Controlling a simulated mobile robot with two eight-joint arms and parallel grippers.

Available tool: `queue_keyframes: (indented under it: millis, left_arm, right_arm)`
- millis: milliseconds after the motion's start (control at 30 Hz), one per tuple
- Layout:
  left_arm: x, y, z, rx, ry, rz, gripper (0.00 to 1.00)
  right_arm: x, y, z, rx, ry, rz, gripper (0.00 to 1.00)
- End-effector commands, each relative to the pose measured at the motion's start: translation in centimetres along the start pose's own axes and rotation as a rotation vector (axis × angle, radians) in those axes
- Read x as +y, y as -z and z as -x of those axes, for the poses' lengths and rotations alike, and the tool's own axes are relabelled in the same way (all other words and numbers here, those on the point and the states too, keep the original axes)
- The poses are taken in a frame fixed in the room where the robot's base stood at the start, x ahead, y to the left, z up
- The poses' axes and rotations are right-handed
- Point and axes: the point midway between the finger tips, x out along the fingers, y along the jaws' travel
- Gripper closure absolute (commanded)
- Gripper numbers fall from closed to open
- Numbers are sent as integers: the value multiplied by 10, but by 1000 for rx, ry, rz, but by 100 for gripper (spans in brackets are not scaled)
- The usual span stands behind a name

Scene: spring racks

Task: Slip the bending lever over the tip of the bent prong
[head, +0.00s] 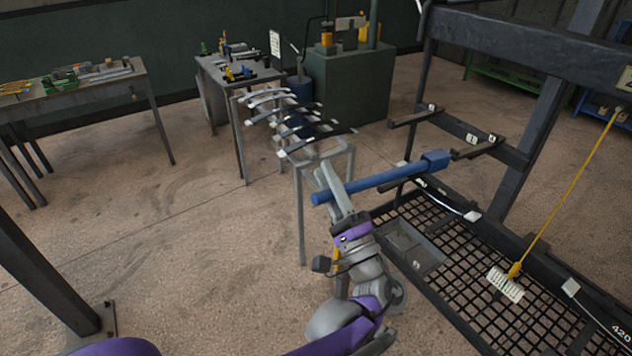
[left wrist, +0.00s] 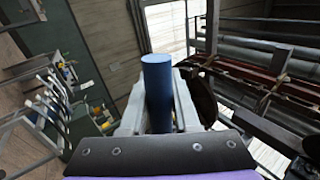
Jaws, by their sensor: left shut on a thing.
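The bending lever is a long blue bar (head: 380,182) with a thicker block-like head at its right end. My left gripper (head: 342,192) is shut around the bar near its left end and holds it in the air, tilted slightly up to the right. In the left wrist view the blue bar (left wrist: 157,85) stands between the two fingers. A dark prong (head: 476,148) juts left from the rack, close to the lever's head. I cannot tell whether they touch. Another prong (head: 415,116) sits higher and farther left. Which prong is bent is not clear. My right gripper is out of view.
A dark steel rack (head: 505,185) with a mesh floor (head: 465,270) stands on the right. A grey stand (head: 299,205) with several curved bars is behind my left gripper.

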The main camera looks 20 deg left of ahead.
Motion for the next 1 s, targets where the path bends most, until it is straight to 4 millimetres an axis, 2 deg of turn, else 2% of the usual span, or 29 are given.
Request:
queue_keyframes:
  millis: [333,1000]
  left_arm:
    - [0,19,0,-2,2,2,100]
    - [0,20,0,-2,1,2,100]
  right_arm:
    - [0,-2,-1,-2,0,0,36]
    - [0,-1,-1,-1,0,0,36]
